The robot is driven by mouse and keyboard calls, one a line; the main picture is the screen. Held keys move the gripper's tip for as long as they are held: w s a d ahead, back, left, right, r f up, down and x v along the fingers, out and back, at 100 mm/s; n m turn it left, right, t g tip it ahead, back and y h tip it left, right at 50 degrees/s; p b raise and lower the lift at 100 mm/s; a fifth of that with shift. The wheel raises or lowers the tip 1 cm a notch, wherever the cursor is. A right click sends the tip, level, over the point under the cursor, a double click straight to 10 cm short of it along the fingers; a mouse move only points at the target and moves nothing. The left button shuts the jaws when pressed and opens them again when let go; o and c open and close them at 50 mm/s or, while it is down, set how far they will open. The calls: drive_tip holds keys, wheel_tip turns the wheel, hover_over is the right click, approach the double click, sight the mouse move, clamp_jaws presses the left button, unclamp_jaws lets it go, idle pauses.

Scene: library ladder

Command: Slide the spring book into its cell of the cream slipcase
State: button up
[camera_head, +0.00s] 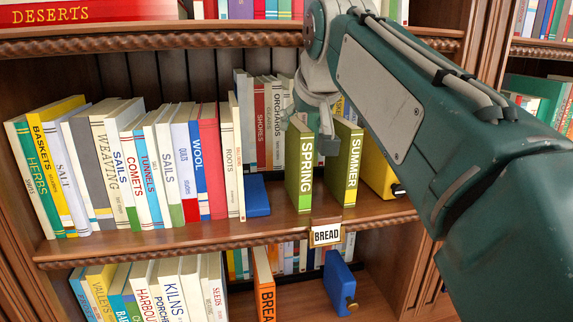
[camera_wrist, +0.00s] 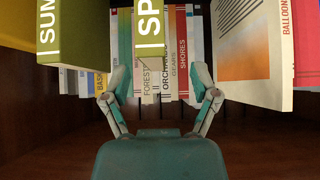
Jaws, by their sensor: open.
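The spring book (camera_head: 305,168) is green with white lettering and stands upright on the middle shelf. It also shows in the wrist view (camera_wrist: 150,32). The matching summer book (camera_head: 347,165) stands to its right, with a gap between them; it is at the left of the wrist view (camera_wrist: 62,35). My gripper (camera_wrist: 161,80) is open, its fingers spread apart; the spring book's end shows ahead, between them. In the head view my gripper is at the top of the spring book, partly hidden. I cannot make out the cream slipcase in either view.
A row of books (camera_head: 150,165) fills the shelf's left. A blue block (camera_head: 257,195) lies left of the spring book; several books (camera_head: 263,120) stand behind. A yellow object (camera_head: 380,178) with a dark knob is right of the summer book. A BREAD label (camera_head: 326,235) hangs on the shelf edge.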

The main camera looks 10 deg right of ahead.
sight(299, 127)
drive_tip(key=shift+w+d+r, duration=0.55)
drive_tip(key=shift+w+d+f, duration=0.15)
drive_tip(key=shift+w+f, duration=0.1)
drive_tip(key=x, duration=0.4)
drive_tip(key=a+x, duration=0.1)
drive_tip(key=x, duration=0.1)
drive_tip(key=shift+w+f, duration=0.1)
drive_tip(key=shift+f, duration=0.1)
drive_tip(key=shift+w+d+f, duration=0.1)
drive_tip(key=shift+d, duration=0.15)
drive_tip(key=c, duration=0.9)
drive_tip(key=shift+a, duration=0.15)
clamp_jaws()
